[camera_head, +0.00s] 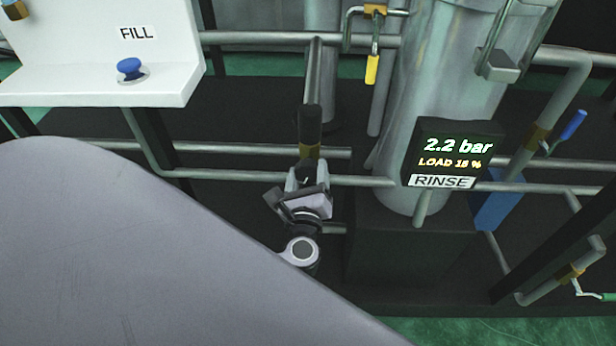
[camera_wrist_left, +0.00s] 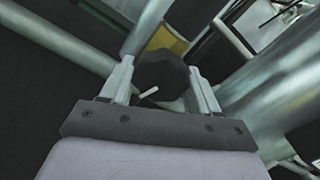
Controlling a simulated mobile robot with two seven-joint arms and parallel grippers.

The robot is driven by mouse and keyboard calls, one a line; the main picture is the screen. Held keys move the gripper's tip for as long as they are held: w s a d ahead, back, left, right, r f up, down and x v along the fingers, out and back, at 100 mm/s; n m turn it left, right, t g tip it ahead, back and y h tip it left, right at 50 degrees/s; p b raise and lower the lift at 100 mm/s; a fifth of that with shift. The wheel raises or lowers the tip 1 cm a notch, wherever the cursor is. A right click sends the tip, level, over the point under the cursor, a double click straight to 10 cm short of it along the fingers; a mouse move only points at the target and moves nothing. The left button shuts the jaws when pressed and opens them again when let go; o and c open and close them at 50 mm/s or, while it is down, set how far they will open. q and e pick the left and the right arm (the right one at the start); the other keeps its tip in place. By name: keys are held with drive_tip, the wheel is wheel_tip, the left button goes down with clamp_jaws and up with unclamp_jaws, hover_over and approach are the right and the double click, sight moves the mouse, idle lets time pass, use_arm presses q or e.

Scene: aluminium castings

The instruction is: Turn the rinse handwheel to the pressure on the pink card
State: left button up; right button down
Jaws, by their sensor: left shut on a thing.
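The rinse handwheel (camera_wrist_left: 163,72) is a dark round knob with a short white mark, seen in the left wrist view. My left gripper (camera_head: 307,172) is shut on it, one finger on each side, in front of a brass fitting (camera_head: 309,152) on the pipe. In the head view the gripper mostly hides the wheel. The black display (camera_head: 452,155) reads 2.2 bar and LOAD 18 %, above a RINSE label (camera_head: 441,182). The pink card is not in view. My right gripper is not in view.
A white panel (camera_head: 60,70) with a FILL label and a blue knob (camera_head: 130,68) is at upper left. Grey pipes run around the wheel. A yellow-handled lever (camera_head: 372,69), a blue-handled valve (camera_head: 573,125) and a large metal cylinder (camera_head: 425,80) stand to the right.

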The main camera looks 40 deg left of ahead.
use_arm(q)
drive_tip(key=shift+n+b, duration=0.5)
drive_tip(key=shift+n, duration=0.7)
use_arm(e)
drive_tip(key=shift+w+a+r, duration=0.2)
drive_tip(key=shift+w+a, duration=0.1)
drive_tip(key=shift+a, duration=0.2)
use_arm(q)
drive_tip(key=shift+n, duration=0.3)
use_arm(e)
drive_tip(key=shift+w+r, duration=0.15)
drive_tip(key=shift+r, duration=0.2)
use_arm(q)
drive_tip(key=o, duration=1)
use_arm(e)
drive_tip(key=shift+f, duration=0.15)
use_arm(q)
drive_tip(key=v, duration=0.7)
drive_tip(key=shift+s, duration=0.15)
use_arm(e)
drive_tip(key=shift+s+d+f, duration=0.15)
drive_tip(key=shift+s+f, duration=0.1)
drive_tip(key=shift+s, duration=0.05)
